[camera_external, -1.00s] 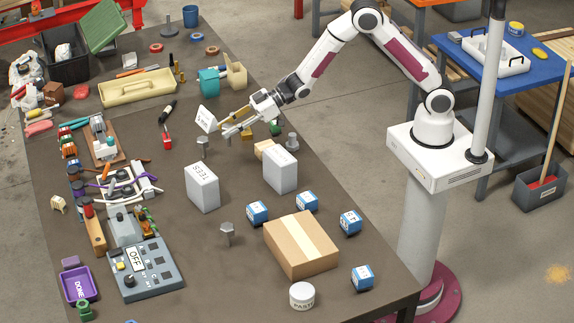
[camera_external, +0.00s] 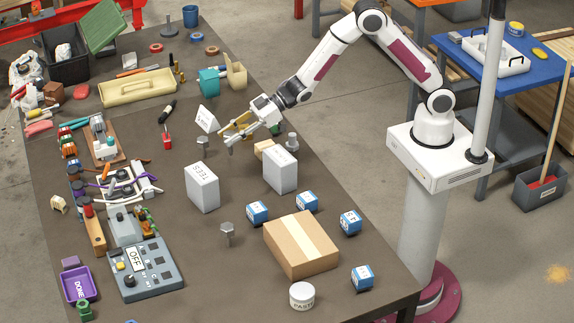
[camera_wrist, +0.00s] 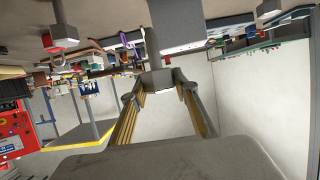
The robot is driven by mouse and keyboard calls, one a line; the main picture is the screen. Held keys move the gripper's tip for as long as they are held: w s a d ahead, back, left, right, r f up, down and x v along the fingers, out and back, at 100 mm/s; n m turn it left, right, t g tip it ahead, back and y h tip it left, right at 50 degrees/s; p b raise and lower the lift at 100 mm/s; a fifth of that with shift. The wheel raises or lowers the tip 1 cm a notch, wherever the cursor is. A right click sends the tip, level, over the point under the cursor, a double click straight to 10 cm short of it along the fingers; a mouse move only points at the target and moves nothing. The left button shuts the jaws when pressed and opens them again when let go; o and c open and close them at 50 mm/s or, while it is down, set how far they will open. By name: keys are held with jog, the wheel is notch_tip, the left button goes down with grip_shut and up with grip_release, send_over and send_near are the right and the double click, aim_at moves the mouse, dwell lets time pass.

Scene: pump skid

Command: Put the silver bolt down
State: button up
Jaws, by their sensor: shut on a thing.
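My gripper (camera_external: 232,134) is low over the middle of the table, its fingers shut on a silver bolt (camera_external: 230,144). The bolt hangs roughly upright below the fingertips; I cannot tell whether its lower end touches the table. In the wrist view the gripper (camera_wrist: 160,88) has the bolt's grey end (camera_wrist: 157,80) between its two yellow-lined fingers, and that picture is turned over, with the table along the top.
Similar bolts stand at left (camera_external: 203,143), right (camera_external: 292,140) and front (camera_external: 227,233). A white sign (camera_external: 207,119) is just left of my gripper. Two white boxes (camera_external: 203,187) (camera_external: 280,169) stand in front. Bare table lies between them.

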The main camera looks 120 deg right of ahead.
jog(key=w+a+r+n+y, duration=0.1)
jog(key=a+r+n+y, duration=0.15)
jog(key=a, duration=0.95)
notch_tip(320, 180, up, 4)
jog(key=f+n+g+y, duration=0.1)
jog(key=n+g+y, duration=0.1)
jog(key=n+y, duration=0.25)
send_over(304, 228)
jog(key=shift+r+m, duration=0.25)
jog(key=shift+m, duration=0.05)
jog(key=shift+w, duration=0.1)
notch_tip(304, 228, down, 6)
jog(key=shift+f, duration=0.15)
jog(key=shift+f, duration=1.85)
jog(key=shift+f, duration=0.15)
